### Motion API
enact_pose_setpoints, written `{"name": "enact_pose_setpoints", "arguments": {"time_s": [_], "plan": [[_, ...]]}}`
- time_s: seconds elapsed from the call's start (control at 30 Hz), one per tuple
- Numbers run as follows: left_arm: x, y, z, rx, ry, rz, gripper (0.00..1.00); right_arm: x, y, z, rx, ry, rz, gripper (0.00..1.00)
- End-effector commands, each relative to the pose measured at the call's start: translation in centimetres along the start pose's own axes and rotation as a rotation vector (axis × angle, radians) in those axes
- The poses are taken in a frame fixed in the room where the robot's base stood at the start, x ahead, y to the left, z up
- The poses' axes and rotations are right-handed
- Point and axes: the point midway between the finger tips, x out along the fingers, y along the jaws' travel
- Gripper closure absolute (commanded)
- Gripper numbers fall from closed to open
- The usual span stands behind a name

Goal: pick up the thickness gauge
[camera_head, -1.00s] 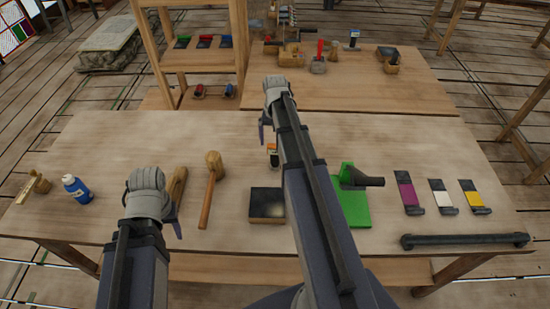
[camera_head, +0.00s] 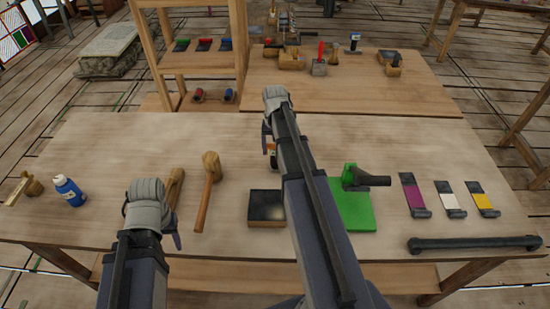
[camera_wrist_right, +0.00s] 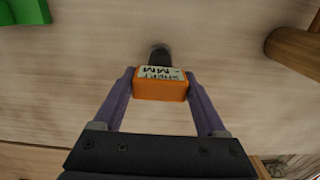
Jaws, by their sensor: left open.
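The thickness gauge is a small orange block with a white label marked MM and a dark round end; it shows in the right wrist view (camera_wrist_right: 160,88). In the head view the gauge (camera_head: 271,150) is mostly hidden by my right gripper (camera_head: 266,140). The fingers of my right gripper (camera_wrist_right: 160,82) stand on both sides of the orange block, very close to it. I cannot tell whether they press on it. My left gripper (camera_head: 176,240) is open and empty over the left front of the table, near a wooden tool (camera_head: 175,187).
A mallet (camera_head: 209,190), a dark-topped box (camera_head: 266,207) and a green plate with a stand (camera_head: 352,208) lie near. A blue bottle (camera_head: 69,191) stands left. Coloured swatches (camera_head: 449,200) and a black bar (camera_head: 473,244) lie right. The table's back middle is clear.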

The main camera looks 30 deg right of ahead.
Motion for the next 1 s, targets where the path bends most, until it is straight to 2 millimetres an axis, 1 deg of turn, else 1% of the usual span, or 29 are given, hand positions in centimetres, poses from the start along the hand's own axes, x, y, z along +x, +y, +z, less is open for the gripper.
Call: {"name": "enact_pose_setpoints", "arguments": {"time_s": [0.03,0.07,0.5,0.6,0.83,1.0], "plan": [[0.00,0.00,0.00,0.000,0.000,0.000,0.50,0.00,0.00,0.00,0.000,0.000,0.000,0.33],[0.00,0.00,0.00,0.000,0.000,0.000,0.50,0.00,0.00,0.00,0.000,0.000,0.000,0.36],[0.01,0.00,0.00,0.000,0.000,0.000,0.50,0.01,0.01,0.00,0.000,0.000,0.000,0.85],[0.00,0.00,0.00,0.000,0.000,0.000,0.50,0.00,0.01,0.01,0.000,0.000,0.000,0.94],[-0.07,-0.01,0.01,0.000,0.000,0.000,0.50,-0.07,0.01,0.01,0.000,0.000,0.000,0.95],[-0.79,-0.07,0.05,0.000,0.000,0.000,0.50,-0.79,0.01,0.00,0.000,0.000,0.000,0.95]]}}
